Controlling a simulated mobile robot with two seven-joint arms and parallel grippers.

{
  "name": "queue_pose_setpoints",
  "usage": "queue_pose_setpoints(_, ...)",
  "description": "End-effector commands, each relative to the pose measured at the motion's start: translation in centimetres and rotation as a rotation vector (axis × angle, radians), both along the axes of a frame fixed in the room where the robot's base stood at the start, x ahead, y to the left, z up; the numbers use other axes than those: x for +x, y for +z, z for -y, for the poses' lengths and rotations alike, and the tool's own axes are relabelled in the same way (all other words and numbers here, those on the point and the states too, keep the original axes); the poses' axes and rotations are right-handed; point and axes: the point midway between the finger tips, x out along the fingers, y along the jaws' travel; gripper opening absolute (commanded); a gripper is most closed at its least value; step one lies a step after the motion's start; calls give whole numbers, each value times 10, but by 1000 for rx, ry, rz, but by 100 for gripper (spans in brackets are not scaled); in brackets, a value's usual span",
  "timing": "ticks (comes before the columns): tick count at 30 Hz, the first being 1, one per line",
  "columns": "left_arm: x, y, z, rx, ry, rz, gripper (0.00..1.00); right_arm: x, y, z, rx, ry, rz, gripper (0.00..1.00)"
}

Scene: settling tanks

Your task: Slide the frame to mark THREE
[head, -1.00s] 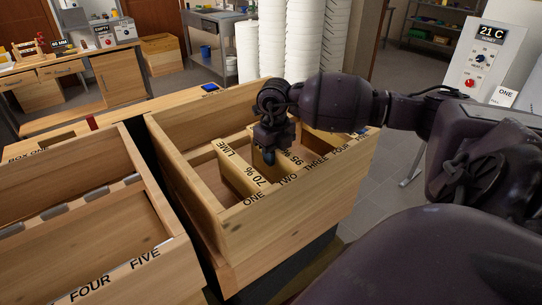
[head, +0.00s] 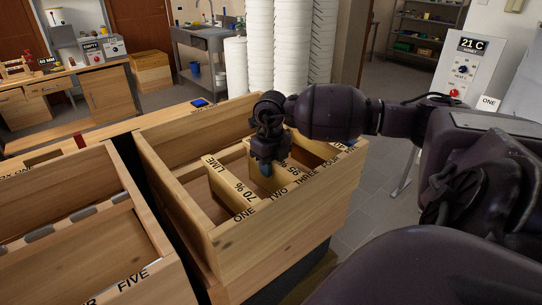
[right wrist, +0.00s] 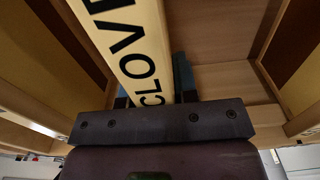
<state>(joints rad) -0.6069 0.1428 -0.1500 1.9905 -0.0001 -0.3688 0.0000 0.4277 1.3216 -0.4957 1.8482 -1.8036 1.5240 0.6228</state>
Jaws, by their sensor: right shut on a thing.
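The wooden box (head: 173,195) has mark words along its front rim: ONE, TWO, THREE (head: 305,183), FOUR and one partly hidden. A frame lettered 95 % (head: 293,169) stands in it; its front end is between the words TWO and THREE. My left gripper is not in view.
A second box (head: 85,245) with marks including FIVE stands to the left, separated by a dark gap. A small blue item (head: 200,102) lies behind the main box. White stacks (head: 290,50) and a dial cabinet (head: 470,70) stand farther back.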

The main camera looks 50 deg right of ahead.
Motion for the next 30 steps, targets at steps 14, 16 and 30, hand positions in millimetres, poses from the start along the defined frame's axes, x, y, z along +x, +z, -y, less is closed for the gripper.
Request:
queue_pose_setpoints(14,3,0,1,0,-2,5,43,0,0,-1,1,1,1,57)
queue_pose_setpoints(16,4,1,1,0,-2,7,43,0,0,-1,1,1,1,57)
queue_pose_setpoints(30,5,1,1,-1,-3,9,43,1,44,0,-2,1,6,57)
